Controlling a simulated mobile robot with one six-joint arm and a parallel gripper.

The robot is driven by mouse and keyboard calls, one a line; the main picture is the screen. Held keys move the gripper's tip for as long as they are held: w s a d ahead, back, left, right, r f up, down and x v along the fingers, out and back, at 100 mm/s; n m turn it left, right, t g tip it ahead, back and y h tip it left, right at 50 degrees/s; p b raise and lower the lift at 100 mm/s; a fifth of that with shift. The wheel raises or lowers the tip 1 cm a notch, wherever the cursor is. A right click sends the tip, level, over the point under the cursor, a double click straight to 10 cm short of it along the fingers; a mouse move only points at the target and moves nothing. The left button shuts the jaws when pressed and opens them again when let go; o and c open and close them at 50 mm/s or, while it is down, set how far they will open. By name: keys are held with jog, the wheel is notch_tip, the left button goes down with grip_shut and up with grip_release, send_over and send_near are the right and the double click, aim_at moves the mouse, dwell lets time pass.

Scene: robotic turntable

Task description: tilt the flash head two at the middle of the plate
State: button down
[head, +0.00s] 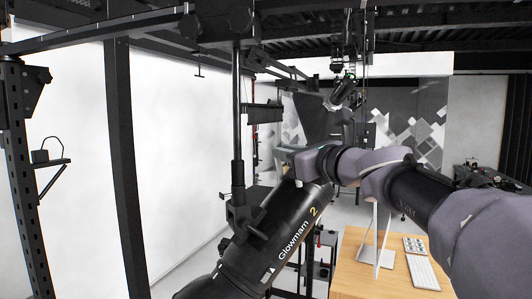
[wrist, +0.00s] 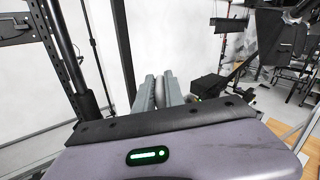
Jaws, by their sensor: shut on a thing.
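Flash head two (head: 265,240) is a large black cylinder marked "Glowmarn 2" in the head view. It hangs tilted on a black vertical pole (head: 238,130), its upper end to the right and its lower end towards the bottom left. My gripper (head: 290,160) is at its upper end. In the wrist view my gripper (wrist: 160,92) has its two grey fingers close together around a narrow, light grey part. The fingers and my wrist hide most of that grip. I cannot make out the plate in either view.
A wooden table (head: 385,270) with a white stand (head: 376,240) and keyboard (head: 422,272) is below my arm. Dark uprights (head: 122,160) and an overhead beam (head: 95,32) frame the left. A white backdrop (head: 175,150) lies behind. Another lamp (head: 343,92) hangs at the back.

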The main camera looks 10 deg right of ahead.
jog(key=shift+f, duration=0.1)
dwell(0.6)
jog(key=shift+w+d+f+m, duration=0.35)
jog(key=shift+d+f+m, duration=0.4)
jog(key=shift+f+m, duration=0.05)
jog(key=c, duration=1.6)
grip_release()
jog(key=shift+c, duration=0.2)
jog(key=shift+o, duration=1)
jog(key=shift+w+a, duration=0.15)
jog(key=b+v, duration=0.3)
jog(key=v, duration=1.4)
jog(key=shift+s, duration=0.25)
